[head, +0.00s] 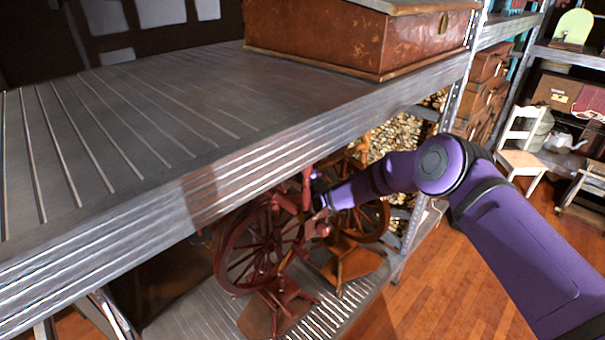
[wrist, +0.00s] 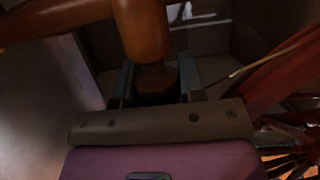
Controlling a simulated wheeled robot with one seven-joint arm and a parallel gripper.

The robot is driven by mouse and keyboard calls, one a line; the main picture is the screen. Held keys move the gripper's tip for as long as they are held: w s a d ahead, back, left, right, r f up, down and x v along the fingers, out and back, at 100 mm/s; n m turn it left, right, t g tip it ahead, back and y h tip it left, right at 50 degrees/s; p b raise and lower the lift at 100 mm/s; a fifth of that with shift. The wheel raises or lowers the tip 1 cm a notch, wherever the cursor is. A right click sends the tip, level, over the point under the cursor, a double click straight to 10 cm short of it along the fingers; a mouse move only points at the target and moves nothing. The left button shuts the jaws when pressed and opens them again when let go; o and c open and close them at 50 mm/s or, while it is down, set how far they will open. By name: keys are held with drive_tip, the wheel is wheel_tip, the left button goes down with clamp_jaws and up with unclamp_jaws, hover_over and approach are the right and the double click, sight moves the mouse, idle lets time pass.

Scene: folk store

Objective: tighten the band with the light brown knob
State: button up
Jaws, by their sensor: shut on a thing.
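A reddish spinning wheel (head: 240,252) stands on the lower shelf under the grey upper shelf. In the wrist view, a turned orange-brown wooden piece (wrist: 143,28) runs down to a darker, narrower knob-like end (wrist: 156,78). My gripper (wrist: 157,80) is shut on this end, with one finger on each side of it. In the head view my gripper (head: 318,192) is beside the upper part of the red wheel, just below the upper shelf's front edge, and is small and dark. I cannot make out the band.
A second, browner spinning wheel (head: 352,262) stands close behind on the lower shelf (head: 185,318). The upper shelf (head: 150,120) overhangs my gripper and carries a brown box (head: 360,45). Stacked firewood (head: 400,135) lies behind. Open wooden floor (head: 440,265) is at the right.

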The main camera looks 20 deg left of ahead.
drive_tip(key=m+t+y, duration=0.1)
drive_tip(key=t+y, duration=0.2)
drive_tip(key=shift+s+r, duration=0.1)
drive_tip(key=shift+r, duration=0.05)
drive_tip(key=shift+d+r+m+t+y, duration=0.15)
drive_tip(key=shift+m+t+y, duration=0.35)
drive_tip(key=shift+t, duration=0.4)
drive_tip(key=shift+r+m+t+y, duration=0.1)
drive_tip(key=shift+m+t+y, duration=0.2)
drive_tip(key=shift+m+t, duration=0.5)
drive_tip(key=shift+t, duration=0.4)
drive_tip(key=o, duration=0.9)
drive_tip(key=v, duration=1)
drive_tip(key=shift+s+d+f, duration=0.2)
drive_tip(key=shift+s+d, duration=0.05)
